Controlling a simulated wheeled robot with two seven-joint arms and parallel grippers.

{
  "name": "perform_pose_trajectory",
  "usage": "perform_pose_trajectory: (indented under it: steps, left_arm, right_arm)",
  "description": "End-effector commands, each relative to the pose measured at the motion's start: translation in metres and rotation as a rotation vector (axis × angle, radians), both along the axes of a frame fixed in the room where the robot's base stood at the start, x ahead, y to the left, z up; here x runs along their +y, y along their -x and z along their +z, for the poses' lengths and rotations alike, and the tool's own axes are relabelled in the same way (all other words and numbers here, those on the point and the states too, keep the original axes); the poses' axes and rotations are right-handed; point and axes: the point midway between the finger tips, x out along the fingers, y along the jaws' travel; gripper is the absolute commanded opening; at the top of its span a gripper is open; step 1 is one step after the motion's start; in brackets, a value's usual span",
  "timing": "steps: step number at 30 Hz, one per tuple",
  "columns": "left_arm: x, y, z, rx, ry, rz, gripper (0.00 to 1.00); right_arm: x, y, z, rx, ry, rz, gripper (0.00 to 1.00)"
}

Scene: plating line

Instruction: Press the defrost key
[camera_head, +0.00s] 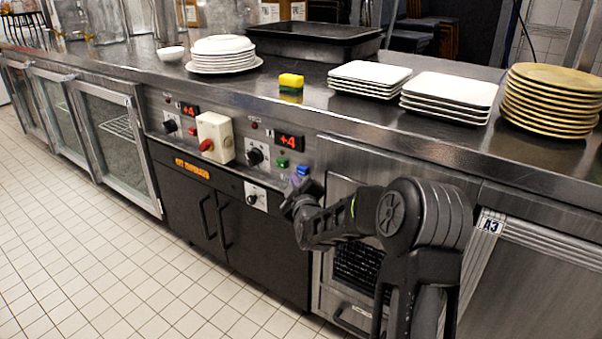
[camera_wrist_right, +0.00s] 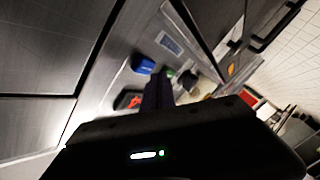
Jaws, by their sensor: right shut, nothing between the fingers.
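The control panel (camera_head: 270,158) on the counter front carries a green key (camera_head: 282,162) and a blue key (camera_head: 302,170) beside it. I cannot read which is the defrost key. My right gripper (camera_head: 299,187) is shut and empty, close in front of the panel just below the blue key. In the right wrist view the closed fingers (camera_wrist_right: 158,88) point at the panel, with the blue key (camera_wrist_right: 143,64) to their left and the green key (camera_wrist_right: 171,72) just beyond their tips, partly hidden. I cannot tell whether the fingers touch anything. My left gripper is not in view.
Red displays (camera_head: 289,141), black knobs (camera_head: 256,155) and a pale switch box with a red knob (camera_head: 215,138) share the panel. A lower knob (camera_head: 255,197) sits beneath. Plates (camera_head: 223,55) and a sponge (camera_head: 291,81) stand on the counter above. The tiled floor is clear.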

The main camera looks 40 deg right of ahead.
Motion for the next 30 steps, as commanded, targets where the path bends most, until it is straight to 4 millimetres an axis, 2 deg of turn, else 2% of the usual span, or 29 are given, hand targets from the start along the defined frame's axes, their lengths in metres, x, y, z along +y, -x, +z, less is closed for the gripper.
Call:
perform_pose_trajectory:
  steps: [30]
  left_arm:
    - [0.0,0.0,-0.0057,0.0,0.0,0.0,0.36]
  right_arm:
    - [-0.0081,-0.0025,0.0004,0.0,0.0,0.0,0.0]
